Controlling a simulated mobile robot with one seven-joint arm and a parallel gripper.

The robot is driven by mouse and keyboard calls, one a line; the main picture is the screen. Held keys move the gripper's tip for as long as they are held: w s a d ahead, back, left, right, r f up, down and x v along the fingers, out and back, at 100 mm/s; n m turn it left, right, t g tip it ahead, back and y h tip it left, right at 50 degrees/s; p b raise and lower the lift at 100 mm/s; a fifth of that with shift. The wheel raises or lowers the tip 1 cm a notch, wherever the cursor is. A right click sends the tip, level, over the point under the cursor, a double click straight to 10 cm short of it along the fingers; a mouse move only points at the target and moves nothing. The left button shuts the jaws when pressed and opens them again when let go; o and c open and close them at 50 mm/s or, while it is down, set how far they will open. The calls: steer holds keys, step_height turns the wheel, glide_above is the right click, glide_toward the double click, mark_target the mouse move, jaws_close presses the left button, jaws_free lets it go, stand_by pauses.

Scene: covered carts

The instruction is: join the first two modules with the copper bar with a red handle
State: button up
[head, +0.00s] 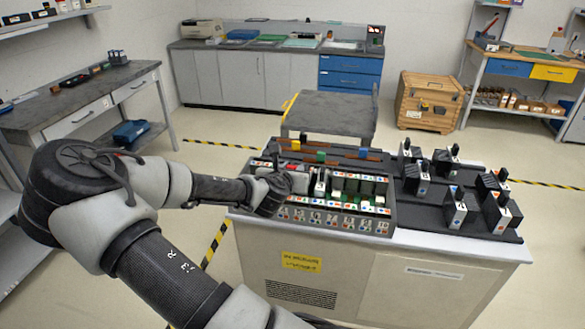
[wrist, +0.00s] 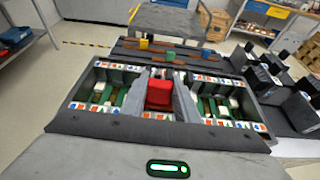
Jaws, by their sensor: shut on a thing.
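My gripper (wrist: 160,95) is shut on the red handle (wrist: 159,92) in the wrist view. The copper bar under the handle is hidden by the fingers and the handle. In the head view my gripper (head: 290,183) is low over the left part of the dark tray (head: 390,235) on the cart. In the wrist view, open bays with green boards and white parts lie left (wrist: 108,92) and right (wrist: 215,100) of the fingers. Small coloured labels run along their edges. I cannot tell whether the bar touches the modules, or which modules are the first two.
Bars with coloured handles lie on a rack behind the bays, one with a green handle (wrist: 170,54). Several black blocks with white faces stand in a second tray (head: 410,222) on the right. A grey cart (head: 330,108) stands behind. A wooden crate (head: 429,102) is at the back.

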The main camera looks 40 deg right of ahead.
steer(key=shift+f+b, duration=3.25)
steer(key=shift+f, duration=1.25)
steer(key=shift+f, duration=0.2)
steer(key=o, duration=1.2)
steer(key=shift+c, duration=0.2)
steer(key=shift+a, duration=0.1)
steer(key=p+v, duration=1.3)
steer(key=v, duration=0.4)
steer(key=shift+p, duration=0.35)
steer(key=shift+s+a, duration=0.1)
steer(key=shift+s, duration=0.1)
